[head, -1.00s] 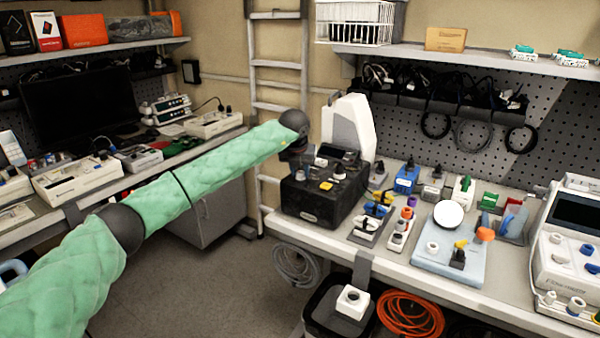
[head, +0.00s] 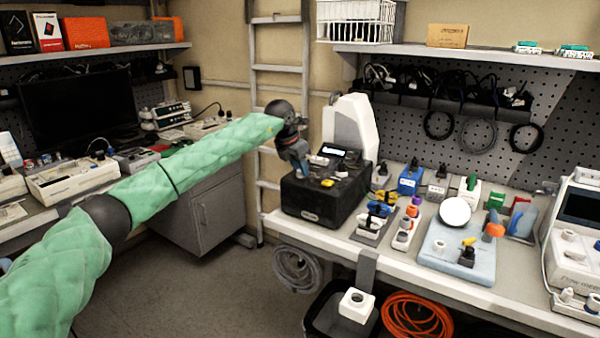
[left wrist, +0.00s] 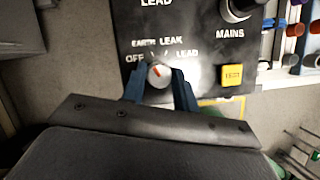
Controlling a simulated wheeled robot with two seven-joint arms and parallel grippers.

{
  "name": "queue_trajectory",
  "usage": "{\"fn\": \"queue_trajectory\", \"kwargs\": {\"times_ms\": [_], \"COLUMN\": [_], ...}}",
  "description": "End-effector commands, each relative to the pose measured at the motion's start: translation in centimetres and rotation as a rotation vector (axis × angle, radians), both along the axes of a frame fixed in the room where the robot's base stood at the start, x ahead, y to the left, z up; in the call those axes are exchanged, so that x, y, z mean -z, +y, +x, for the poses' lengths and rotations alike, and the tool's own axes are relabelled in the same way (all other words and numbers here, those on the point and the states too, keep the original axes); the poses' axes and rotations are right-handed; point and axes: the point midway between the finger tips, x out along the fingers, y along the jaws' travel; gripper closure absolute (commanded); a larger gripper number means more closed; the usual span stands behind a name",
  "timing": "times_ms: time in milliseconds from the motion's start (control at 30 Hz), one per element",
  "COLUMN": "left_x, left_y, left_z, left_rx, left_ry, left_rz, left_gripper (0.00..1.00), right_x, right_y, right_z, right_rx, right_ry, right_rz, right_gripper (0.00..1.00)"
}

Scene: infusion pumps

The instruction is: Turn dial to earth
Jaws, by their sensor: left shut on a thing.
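A black box-shaped tester (head: 310,201) stands at the left end of the right bench. In the left wrist view its panel (left wrist: 200,45) carries the words OFF, EARTH LEAK and LEAD around a small pale dial (left wrist: 158,76) with a red mark. The mark points up and a little left; which label it lines up with is hard to tell. My left gripper (head: 305,174) reaches down onto the tester's top. In the left wrist view its two blue fingers (left wrist: 159,84) are shut on the dial, one on each side. My right gripper is out of view.
A yellow button (left wrist: 232,75) and a black MAINS knob (left wrist: 238,8) sit right of the dial. A white upright case (head: 350,130) stands behind the tester. Coloured connectors and a pale blue board (head: 440,262) crowd the bench to the right.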

Motion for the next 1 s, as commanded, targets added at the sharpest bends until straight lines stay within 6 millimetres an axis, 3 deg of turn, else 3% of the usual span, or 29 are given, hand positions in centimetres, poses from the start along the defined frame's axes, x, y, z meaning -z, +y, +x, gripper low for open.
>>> {"fn": "queue_trajectory", "kwargs": {"times_ms": [733,767,867,1000], "left_x": [0.02,0.02,0.03,0.02], "left_y": [0.1,0.1,0.09,0.08], "left_z": [0.08,0.08,0.08,0.07], "left_rx": [0.093,0.093,0.092,0.092], "left_ry": [0.0,0.0,0.0,0.0], "left_rz": [0.001,0.001,0.001,0.001], "left_gripper": [0.93,0.69,0.49,0.49], "right_x": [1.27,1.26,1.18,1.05], "right_y": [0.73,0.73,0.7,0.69], "right_z": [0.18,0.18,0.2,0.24], "right_rx": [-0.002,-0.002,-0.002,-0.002], "right_ry": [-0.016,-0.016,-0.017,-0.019], "right_rz": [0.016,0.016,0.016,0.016], "right_gripper": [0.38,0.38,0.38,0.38]}}
